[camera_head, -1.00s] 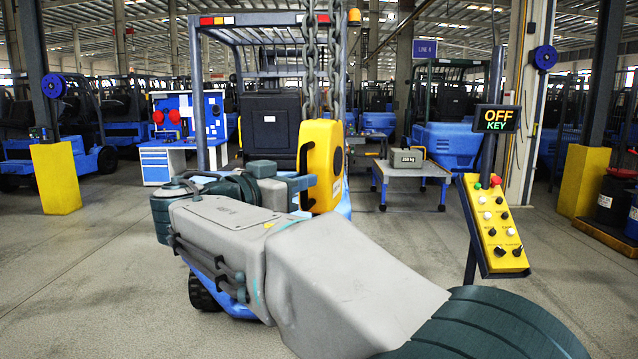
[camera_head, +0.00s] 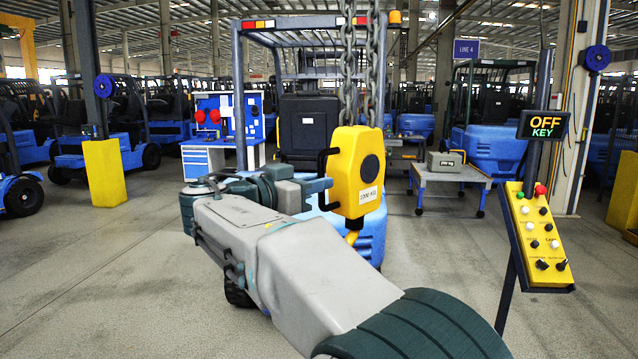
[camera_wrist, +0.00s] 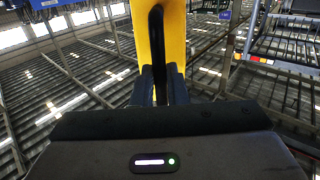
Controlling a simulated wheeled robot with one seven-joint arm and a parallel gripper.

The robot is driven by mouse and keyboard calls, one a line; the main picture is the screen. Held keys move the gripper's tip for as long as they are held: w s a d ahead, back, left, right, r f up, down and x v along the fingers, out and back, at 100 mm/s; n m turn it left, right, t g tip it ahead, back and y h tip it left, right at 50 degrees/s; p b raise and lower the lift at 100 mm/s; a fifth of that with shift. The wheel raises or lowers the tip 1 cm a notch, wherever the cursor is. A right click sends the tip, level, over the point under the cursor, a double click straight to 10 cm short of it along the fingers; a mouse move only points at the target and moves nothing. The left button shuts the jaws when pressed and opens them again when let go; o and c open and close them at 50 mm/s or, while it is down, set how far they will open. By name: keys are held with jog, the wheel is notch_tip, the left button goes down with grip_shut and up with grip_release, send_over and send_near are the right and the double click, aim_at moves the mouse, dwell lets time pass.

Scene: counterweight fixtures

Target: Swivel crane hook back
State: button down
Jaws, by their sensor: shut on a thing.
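The yellow crane hook block (camera_head: 360,172) hangs on chains (camera_head: 362,70) in front of a blue forklift. Its face with a dark round disc and a "1000 KG" label shows towards me, turned a little to the right. A black handle (camera_head: 326,180) stands on its left side. My gripper (camera_head: 322,186) is at this handle. In the wrist view, my gripper (camera_wrist: 160,88) is shut on the black handle (camera_wrist: 157,45), with the yellow block (camera_wrist: 172,30) behind it. The hook's lower end (camera_head: 352,237) is partly hidden behind my arm.
The blue forklift (camera_head: 372,235) stands close behind the block. A grey weight (camera_head: 446,161) lies on a cart (camera_head: 450,176) to the right. A yellow control panel (camera_head: 538,236) under an "OFF KEY" sign (camera_head: 544,125) stands at right.

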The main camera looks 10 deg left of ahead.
jog(key=w+a+p, duration=0.1)
jog(key=w, duration=0.1)
jog(key=w+a+p, duration=0.1)
jog(key=w+a, duration=0.1)
jog(key=shift+w+a+f, duration=0.1)
jog(key=shift+w+a, duration=0.1)
jog(key=shift+w, duration=0.1)
jog(key=w+p, duration=0.1)
jog(key=w+a+p, duration=0.1)
jog(key=w, duration=0.1)
jog(key=w+p, duration=0.2)
jog(key=shift+w+a, duration=0.25)
jog(key=shift+a, duration=0.05)
jog(key=c, duration=1)
grip_release()
jog(key=shift+a, duration=0.15)
jog(key=shift+s, duration=0.1)
